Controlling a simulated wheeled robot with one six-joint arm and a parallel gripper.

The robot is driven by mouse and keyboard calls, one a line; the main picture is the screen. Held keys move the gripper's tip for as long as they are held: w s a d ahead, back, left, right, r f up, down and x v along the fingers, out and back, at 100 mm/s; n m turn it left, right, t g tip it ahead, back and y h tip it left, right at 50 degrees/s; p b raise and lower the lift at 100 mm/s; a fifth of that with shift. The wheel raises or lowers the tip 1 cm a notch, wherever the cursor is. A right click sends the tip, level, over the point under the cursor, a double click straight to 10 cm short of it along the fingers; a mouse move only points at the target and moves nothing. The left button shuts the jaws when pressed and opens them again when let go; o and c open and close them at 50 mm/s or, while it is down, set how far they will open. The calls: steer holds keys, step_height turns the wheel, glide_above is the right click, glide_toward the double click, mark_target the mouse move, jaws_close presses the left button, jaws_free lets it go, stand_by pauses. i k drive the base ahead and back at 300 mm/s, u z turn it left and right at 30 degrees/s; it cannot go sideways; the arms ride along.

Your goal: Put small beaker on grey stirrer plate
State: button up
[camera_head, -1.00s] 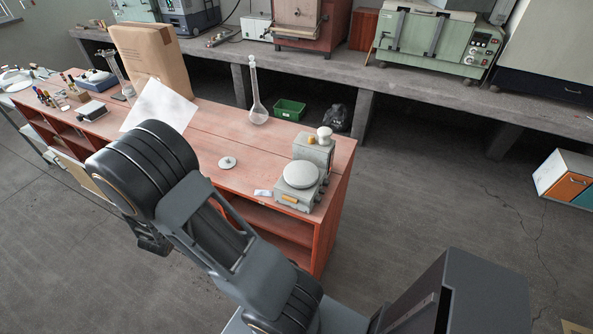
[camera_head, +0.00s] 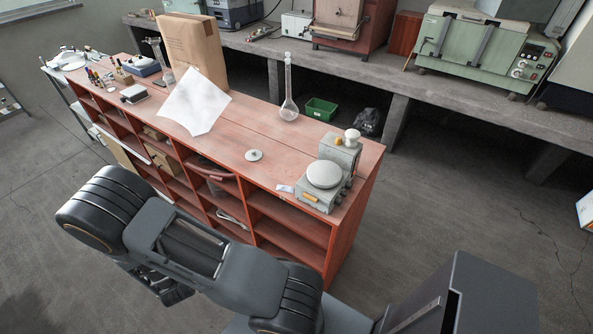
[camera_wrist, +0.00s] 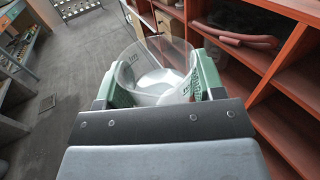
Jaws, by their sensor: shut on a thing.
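The small beaker (camera_wrist: 160,88), clear glass with dark printed marks, sits between the green fingers of my gripper (camera_wrist: 155,72) in the wrist view. My gripper is shut on it, and the beaker is held in front of the bench shelves. In the head view the beaker cannot be made out behind my arm. The grey stirrer plate (camera_head: 324,175) stands at the near right end of the red bench. It has a round pale top and an orange mark on its front. Its top is bare, and my gripper is well away to its left and lower.
The red bench (camera_head: 225,140) has open shelves facing me. A grey device with a white knob (camera_head: 352,135) stands right behind the stirrer plate. The floor is clear.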

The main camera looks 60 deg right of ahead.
mark_target(325, 172)
steer(key=u, duration=0.9)
steer(key=k, duration=0.75)
steer(key=z, duration=0.35)
